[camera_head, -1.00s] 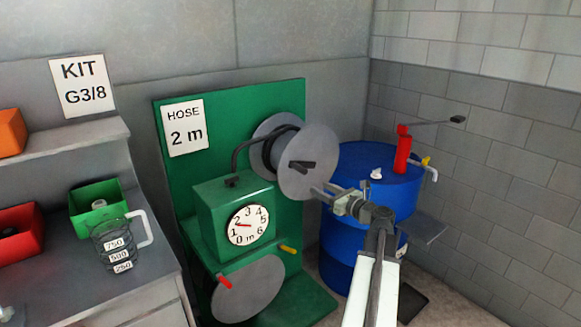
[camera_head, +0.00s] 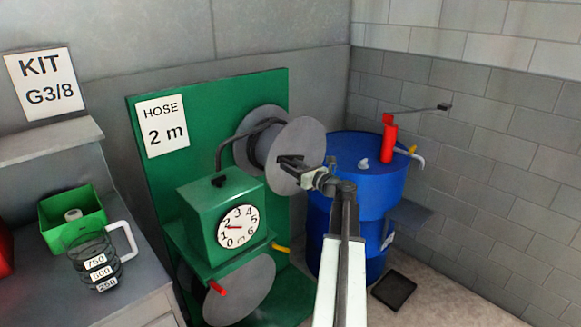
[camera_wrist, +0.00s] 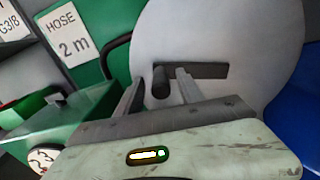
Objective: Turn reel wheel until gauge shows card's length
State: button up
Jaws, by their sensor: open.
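The reel wheel (camera_head: 305,140) is a grey disc on a green stand, with a dark crank handle (camera_head: 290,161) on its face. My gripper (camera_head: 303,171) is at the handle. In the wrist view its two fingers are spread, with the dark round knob (camera_wrist: 160,84) between them; I cannot tell whether either finger touches it. The wheel fills much of that view (camera_wrist: 255,35). The round white gauge (camera_head: 238,228) has its needle pointing left, between 1 and 2; its exact reading is too small to tell. The card (camera_head: 163,125) reads "HOSE 2 m".
A blue drum (camera_head: 370,185) with a red pump (camera_head: 389,138) stands right behind my arm. A bench at left holds a green bin (camera_head: 72,232) and a measuring jug (camera_head: 92,262). A dark hose (camera_head: 222,150) runs from the reel to the green gauge box (camera_head: 195,215).

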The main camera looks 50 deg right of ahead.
jog(key=shift+w, duration=0.4)
grip_shut()
dwell(1.2)
